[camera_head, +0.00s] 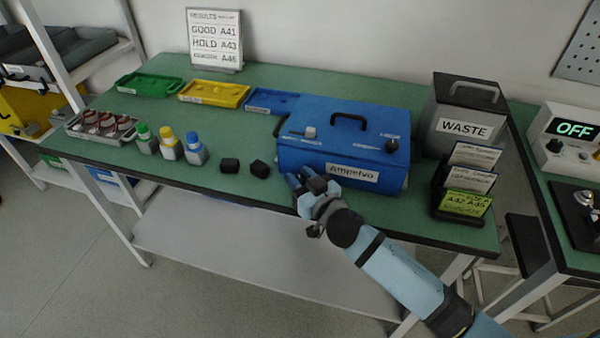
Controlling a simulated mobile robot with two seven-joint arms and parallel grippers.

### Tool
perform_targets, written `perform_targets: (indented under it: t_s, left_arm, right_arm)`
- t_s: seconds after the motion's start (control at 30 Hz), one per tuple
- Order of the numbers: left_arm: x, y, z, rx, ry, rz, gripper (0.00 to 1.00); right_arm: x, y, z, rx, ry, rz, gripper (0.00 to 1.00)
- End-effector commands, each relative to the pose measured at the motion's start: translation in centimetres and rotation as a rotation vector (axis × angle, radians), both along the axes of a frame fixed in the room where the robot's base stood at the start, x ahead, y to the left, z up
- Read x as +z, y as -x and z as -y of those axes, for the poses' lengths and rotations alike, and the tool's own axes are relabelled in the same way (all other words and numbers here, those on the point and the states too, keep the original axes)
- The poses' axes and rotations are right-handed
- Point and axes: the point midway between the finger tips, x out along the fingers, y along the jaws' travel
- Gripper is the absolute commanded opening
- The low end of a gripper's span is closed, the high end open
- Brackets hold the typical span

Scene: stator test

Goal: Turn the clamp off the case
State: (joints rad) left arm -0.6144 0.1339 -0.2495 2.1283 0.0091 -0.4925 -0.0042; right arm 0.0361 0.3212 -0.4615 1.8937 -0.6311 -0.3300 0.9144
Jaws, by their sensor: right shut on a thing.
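The blue case (300,158), labelled "Ampelvo", stands on the green table with a black handle on its lid. A pale knob (309,133) sits on the lid's left part and a dark knob (391,145) on its right part; I cannot tell which fitting is the clamp. My right gripper (300,179) is at the front lower left of the case, close to its front face. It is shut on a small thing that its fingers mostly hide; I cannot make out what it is. My left gripper is out of view.
Green, yellow (214,94) and blue trays lie behind. A grey waste bin (464,112) and a card holder (462,182) stand at right. The table's front edge is near my gripper.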

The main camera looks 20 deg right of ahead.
Motion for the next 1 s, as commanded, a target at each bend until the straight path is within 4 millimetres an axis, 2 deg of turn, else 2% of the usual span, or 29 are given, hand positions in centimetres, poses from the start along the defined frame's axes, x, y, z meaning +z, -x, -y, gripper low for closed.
perform_targets:
  t_s: [0.6,0.63,0.7,0.73,1.0]
  left_arm:
    - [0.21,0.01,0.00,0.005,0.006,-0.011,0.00]
    - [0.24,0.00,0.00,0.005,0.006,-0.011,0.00]
    - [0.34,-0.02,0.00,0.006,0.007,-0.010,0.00]
    - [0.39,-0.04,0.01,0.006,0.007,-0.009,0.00]
    - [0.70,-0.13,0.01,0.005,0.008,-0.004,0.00]
  right_arm:
    - [0.13,-0.10,0.02,0.056,0.000,0.003,0.08]
    - [0.13,-0.10,0.02,0.055,0.000,0.003,0.34]
    - [0.12,-0.09,0.02,0.055,0.000,0.002,0.50]
    - [0.11,-0.09,0.02,0.055,0.000,0.002,0.53]
    - [0.03,-0.08,0.07,0.054,0.001,0.000,0.53]
